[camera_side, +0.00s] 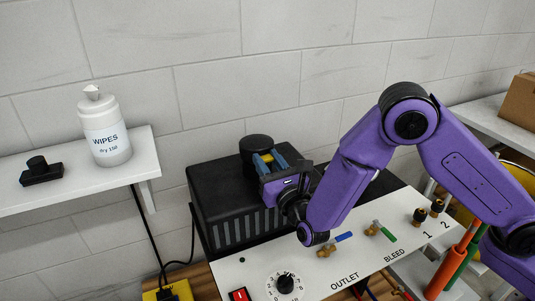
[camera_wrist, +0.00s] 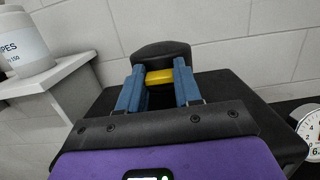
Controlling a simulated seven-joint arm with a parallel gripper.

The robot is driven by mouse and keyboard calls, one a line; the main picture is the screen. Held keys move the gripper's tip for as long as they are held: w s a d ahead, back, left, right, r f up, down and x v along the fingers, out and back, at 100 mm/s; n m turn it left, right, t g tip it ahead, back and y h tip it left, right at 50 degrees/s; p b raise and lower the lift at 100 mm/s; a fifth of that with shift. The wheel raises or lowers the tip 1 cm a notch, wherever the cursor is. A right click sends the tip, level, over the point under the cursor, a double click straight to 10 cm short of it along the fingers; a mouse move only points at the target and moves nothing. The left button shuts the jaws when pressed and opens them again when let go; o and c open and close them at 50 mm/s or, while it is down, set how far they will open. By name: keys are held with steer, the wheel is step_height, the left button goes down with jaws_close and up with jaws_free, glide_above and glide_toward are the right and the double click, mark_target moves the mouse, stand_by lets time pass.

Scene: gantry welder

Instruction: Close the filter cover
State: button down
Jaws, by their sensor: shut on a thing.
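A black rounded piece (camera_side: 257,145) with a yellow bar (camera_side: 267,158) stands on top of a black ribbed box (camera_side: 225,190); it looks like the filter cover. In the wrist view, the rounded piece (camera_wrist: 162,52) rises just behind the yellow bar (camera_wrist: 159,77). My gripper (camera_side: 269,160) reaches over the box from the right. Its blue fingers (camera_wrist: 159,82) are shut on the yellow bar, one on each side. The fingers and gripper body hide part of the box top. I cannot tell how far the cover is open.
A white panel (camera_side: 235,272) with a dial, a red switch and valves lies in front of the box. A white shelf (camera_side: 75,182) at left holds a wipes bottle (camera_side: 105,143) and a small black part (camera_side: 41,173). A block wall stands close behind.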

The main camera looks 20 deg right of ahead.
steer(key=shift+d+f, duration=0.1)
steer(key=shift+f, duration=0.6)
steer(key=c, duration=0.8)
jaws_free()
steer(key=shift+w, duration=0.1)
steer(key=shift+o, duration=0.2)
steer(key=shift+s, duration=0.25)
steer(key=s+f, duration=0.2)
steer(key=s, duration=1.4)
steer(key=shift+s, duration=0.4)
